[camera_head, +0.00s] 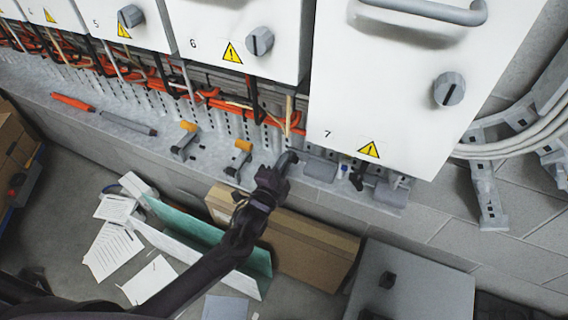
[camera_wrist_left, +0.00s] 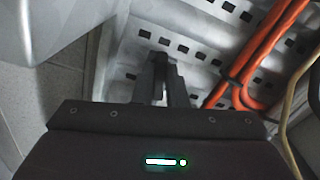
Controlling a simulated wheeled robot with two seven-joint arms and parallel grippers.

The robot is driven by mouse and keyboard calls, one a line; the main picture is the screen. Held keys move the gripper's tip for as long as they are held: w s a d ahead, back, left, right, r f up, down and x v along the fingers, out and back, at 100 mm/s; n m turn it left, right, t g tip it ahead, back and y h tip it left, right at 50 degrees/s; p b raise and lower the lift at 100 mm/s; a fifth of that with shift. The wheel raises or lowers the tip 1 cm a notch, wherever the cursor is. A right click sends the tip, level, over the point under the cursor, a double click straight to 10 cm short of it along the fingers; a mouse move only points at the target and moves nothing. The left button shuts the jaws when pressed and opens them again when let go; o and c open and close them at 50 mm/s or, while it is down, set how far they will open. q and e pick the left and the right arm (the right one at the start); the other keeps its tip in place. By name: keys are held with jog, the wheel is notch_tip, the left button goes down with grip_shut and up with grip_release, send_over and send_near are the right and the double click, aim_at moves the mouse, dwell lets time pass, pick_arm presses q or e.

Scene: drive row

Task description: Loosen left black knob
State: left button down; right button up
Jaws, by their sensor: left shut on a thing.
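My left gripper (camera_head: 287,160) reaches up to the metal ledge below the cabinet marked 7. Its fingers are closed at the left end of a grey cylindrical part, where the left black knob is mostly hidden by them. The gripper also shows in the left wrist view (camera_wrist_left: 163,88), its fingers close together in front of a perforated metal plate; the knob cannot be made out there. A second black knob (camera_head: 356,177) stands uncovered to the right, beside another grey block. My right gripper is not in view.
White cabinet 7 (camera_head: 395,80) overhangs the ledge (camera_head: 215,165). Orange cables (camera_wrist_left: 268,50) hang close to the right of my fingers. A cardboard box (camera_head: 310,250) lies below my arm.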

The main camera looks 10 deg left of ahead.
pick_arm(q)
jog(key=n, duration=0.6)
jog(key=shift+f+n, duration=0.2)
jog(key=shift+n, duration=0.1)
jog(key=shift+d, duration=0.1)
dwell(0.4)
jog(key=c, duration=1.5)
grip_release()
jog(key=shift+o, duration=0.2)
jog(key=s+a+b, duration=0.1)
jog(key=s, duration=0.6)
jog(key=shift+s+a+b, duration=0.25)
jog(key=shift+s+b, duration=0.1)
jog(key=shift+b, duration=0.05)
